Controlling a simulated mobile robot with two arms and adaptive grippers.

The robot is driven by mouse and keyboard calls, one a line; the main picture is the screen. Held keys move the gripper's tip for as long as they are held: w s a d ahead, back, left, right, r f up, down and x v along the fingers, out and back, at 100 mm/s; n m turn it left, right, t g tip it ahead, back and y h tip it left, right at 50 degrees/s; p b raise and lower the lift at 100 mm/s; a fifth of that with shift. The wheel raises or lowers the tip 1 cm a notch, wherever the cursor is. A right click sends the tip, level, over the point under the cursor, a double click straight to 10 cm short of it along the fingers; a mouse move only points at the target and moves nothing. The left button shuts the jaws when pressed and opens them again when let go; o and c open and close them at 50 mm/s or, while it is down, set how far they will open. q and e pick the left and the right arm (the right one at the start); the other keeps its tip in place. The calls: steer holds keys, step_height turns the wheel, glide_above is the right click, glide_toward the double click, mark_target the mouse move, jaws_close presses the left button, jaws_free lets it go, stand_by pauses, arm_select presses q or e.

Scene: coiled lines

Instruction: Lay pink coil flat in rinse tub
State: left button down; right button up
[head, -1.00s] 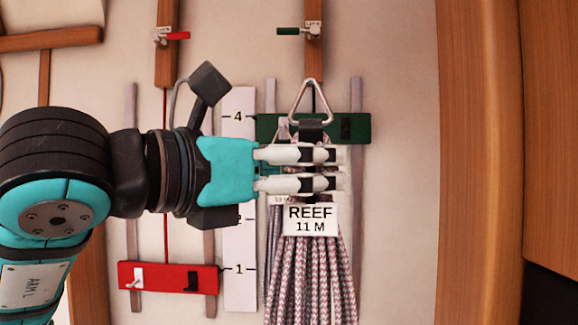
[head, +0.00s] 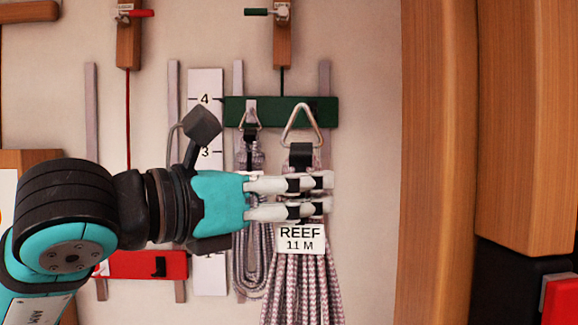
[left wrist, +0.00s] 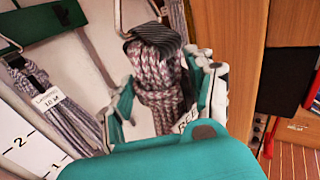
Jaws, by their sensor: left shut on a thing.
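The pink-and-grey coil (head: 302,290) hangs upright below a black strap and a metal triangle ring (head: 302,125). A tag (head: 300,240) on it reads REEF 11 M. My left gripper (head: 325,193) is shut around its upper bundle, just below the strap. In the left wrist view the coil (left wrist: 158,75) sits between the fingers and looks apart from the green rail. In the head view the ring overlaps the green rail (head: 235,110). The coil's lower end is cut off. The rinse tub and my right gripper are not in view.
A second, greyer coil (head: 252,255) hangs from the green rail, close behind my gripper. A red rail (head: 140,265) is lower left. A wooden upright (head: 435,180) stands right, with a dark-and-red unit (head: 560,295) beyond it.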

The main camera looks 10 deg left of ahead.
arm_select(q)
steer(key=w+a+f, duration=0.2)
steer(key=w+f, duration=0.1)
steer(key=f, duration=1.1)
steer(key=w+a+f, duration=0.2)
steer(key=f, duration=1.3)
steer(key=s+a+f+n+t+y, duration=0.1)
steer(key=s+a+f, duration=0.3)
steer(key=s+f, duration=0.3)
steer(key=s+a+f+n+t+y, duration=0.1)
steer(key=s+a+f, duration=0.3)
steer(key=s+f, duration=0.4)
step_height(320, 180, down, 6)
steer(key=shift+s+a+n+y, duration=0.2)
steer(key=shift+n+y, duration=0.2)
steer(key=shift+y, duration=0.2)
steer(key=shift+w+r+n+t+y, duration=0.15)
steer(key=shift+n+t+y, duration=0.15)
steer(key=shift+t+y, duration=0.25)
steer(key=shift+w+a+r+n+t+y, duration=0.3)
steer(key=shift+n+y, duration=0.55)
steer(key=shift+y, duration=0.45)
steer(key=shift+w+a+r+n+t+y, duration=0.15)
steer(key=shift+w+r+n+t+y, duration=0.15)
steer(key=shift+n+y, duration=0.85)
steer(key=shift+w+a+r+n+t+y, duration=0.3)
steer(key=shift+n+y, duration=0.3)
steer(key=shift+y, duration=0.9)
steer(key=shift+w+r, duration=0.1)
